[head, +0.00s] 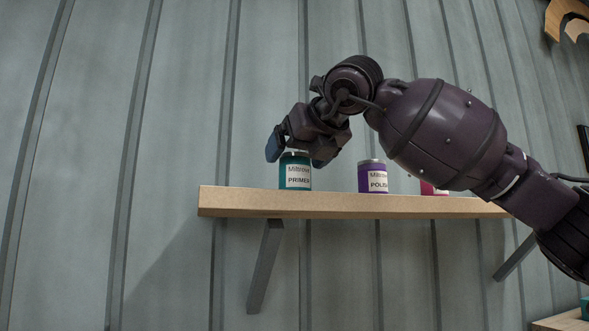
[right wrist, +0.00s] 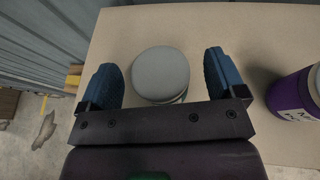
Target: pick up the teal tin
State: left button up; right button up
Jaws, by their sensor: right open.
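The teal tin (head: 295,172), with a white label reading PRIMER, stands upright near the left end of the wooden shelf (head: 350,204). My right gripper (head: 294,155) is at the top of the tin, one finger at each side in the head view. In the right wrist view the tin's round grey lid (right wrist: 160,74) lies between the two blue fingers (right wrist: 165,84) of my right gripper, with a gap on both sides. The gripper is open and holds nothing. The gripper's palm bar hides the lower part of the tin there. My left gripper is not in view.
A purple tin (head: 372,177) stands to the right on the same shelf; it also shows beside the right finger in the right wrist view (right wrist: 294,97). A magenta tin (head: 428,188) is partly hidden behind my right arm. A corrugated wall is behind the shelf.

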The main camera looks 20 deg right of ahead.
jog(key=shift+w+a+f, duration=0.1)
jog(key=shift+w+f, duration=0.05)
jog(key=shift+w, duration=0.25)
jog(key=shift+s, duration=0.1)
jog(key=c, duration=1.1)
